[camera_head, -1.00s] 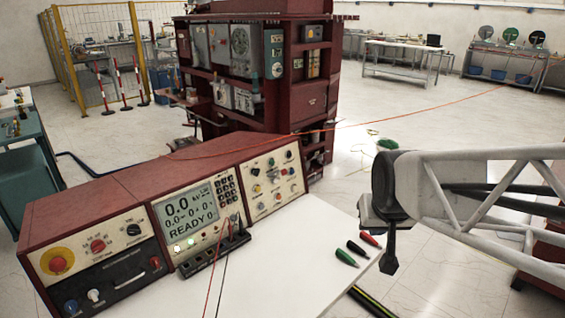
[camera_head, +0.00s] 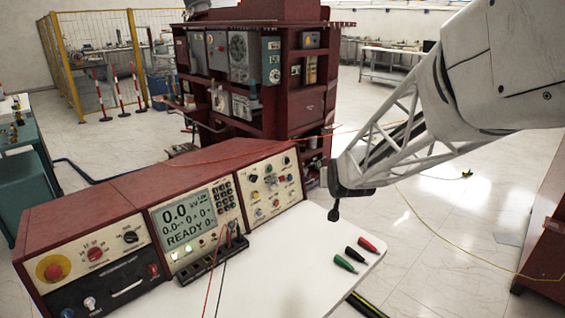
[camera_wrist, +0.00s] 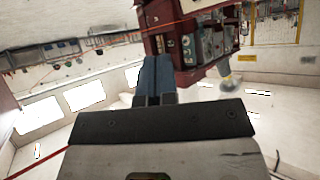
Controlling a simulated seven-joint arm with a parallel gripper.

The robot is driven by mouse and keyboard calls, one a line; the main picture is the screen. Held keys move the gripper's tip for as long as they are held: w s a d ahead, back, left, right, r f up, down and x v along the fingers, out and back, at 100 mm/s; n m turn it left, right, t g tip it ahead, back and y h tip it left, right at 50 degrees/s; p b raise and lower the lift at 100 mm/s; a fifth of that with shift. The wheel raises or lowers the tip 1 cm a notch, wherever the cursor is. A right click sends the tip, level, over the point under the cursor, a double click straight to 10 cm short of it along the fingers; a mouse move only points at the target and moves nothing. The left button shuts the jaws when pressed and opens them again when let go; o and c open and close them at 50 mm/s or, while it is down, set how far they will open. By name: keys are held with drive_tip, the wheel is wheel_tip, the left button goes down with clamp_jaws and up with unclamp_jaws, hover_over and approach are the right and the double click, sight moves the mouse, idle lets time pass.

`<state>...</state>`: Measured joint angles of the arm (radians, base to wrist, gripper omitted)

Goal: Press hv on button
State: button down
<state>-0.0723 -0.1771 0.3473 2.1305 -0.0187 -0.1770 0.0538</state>
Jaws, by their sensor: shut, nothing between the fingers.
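The control console (camera_head: 180,195) is a long red box with three cream front panels, at the left and middle of the head view. Its middle screen (camera_head: 187,217) reads 0.0 and READY. The right panel (camera_head: 271,184) carries several small coloured knobs and buttons; their labels are too small to read, so I cannot tell which is HV on. My gripper (camera_head: 334,214) is shut and empty, pointing down to the right of the right panel and apart from it. In the wrist view my shut fingers (camera_wrist: 152,82) point away from the camera; no console button shows there.
The white tabletop (camera_head: 290,275) in front of the console is mostly clear. Green, black and red probe-like pieces (camera_head: 358,254) lie near its right edge. Red and black leads run down from the console sockets (camera_head: 212,258). A tall red cabinet (camera_head: 262,85) stands behind.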

sight(273, 186)
drive_tip(key=w+a+f+t+y, duration=0.1)
drive_tip(key=w+a+f+t, duration=0.1)
drive_tip(key=w+f, duration=0.35)
drive_tip(key=w+a+f+t, duration=0.2)
drive_tip(key=w+a+t, duration=0.1)
drive_tip(key=w, duration=0.6)
drive_tip(key=w+a+f+t+y, duration=0.1)
drive_tip(key=w+a+f+t, duration=0.1)
drive_tip(key=f, duration=0.4)
drive_tip(key=w+a+f+t+y, duration=0.1)
drive_tip(key=w+a+f+t, duration=0.1)
drive_tip(key=w+a+f, duration=0.1)
drive_tip(key=shift+w+f+n, duration=0.4)
drive_tip(key=shift+w+f, duration=0.25)
drive_tip(key=shift+f, duration=0.7)
drive_tip(key=shift+w+a, duration=0.1)
drive_tip(key=shift+w, duration=0.05)
drive_tip(key=w+a+f, duration=0.2)
drive_tip(key=w+a, duration=0.3)
drive_tip(key=shift+w+a, duration=0.35)
drive_tip(key=shift+w, duration=0.05)
